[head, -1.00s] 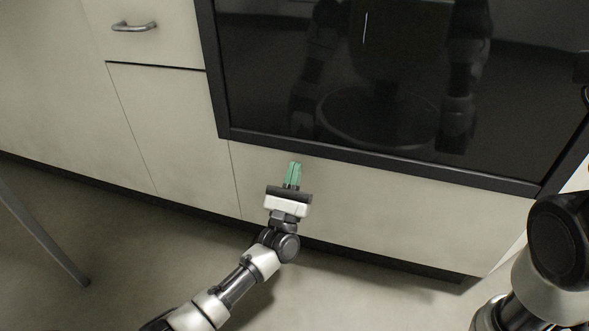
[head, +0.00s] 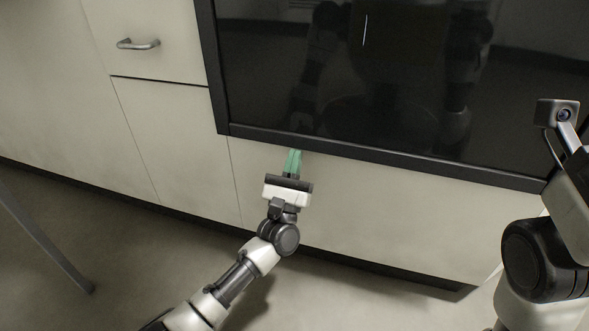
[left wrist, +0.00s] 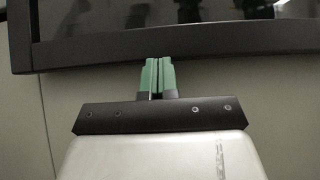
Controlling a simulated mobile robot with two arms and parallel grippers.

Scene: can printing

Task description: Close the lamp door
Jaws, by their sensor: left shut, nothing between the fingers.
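The lamp door is a dark glossy panel (head: 400,90) in a black frame, set in the pale cabinet front. It looks flush with the cabinet, though I cannot tell if it is fully closed. My left gripper (head: 294,156) has green fingertips, held together and empty, just below the frame's lower edge. In the left wrist view the green fingers (left wrist: 158,75) point up at the black frame (left wrist: 150,50). I cannot tell whether they touch it. The right arm shows at the right edge, but its gripper fingers are not in view.
A pale drawer with a metal handle (head: 138,44) is at the upper left. A pale cabinet panel (head: 370,210) lies below the door. A grey leg (head: 45,240) stands at the left. The floor (head: 110,260) between is clear.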

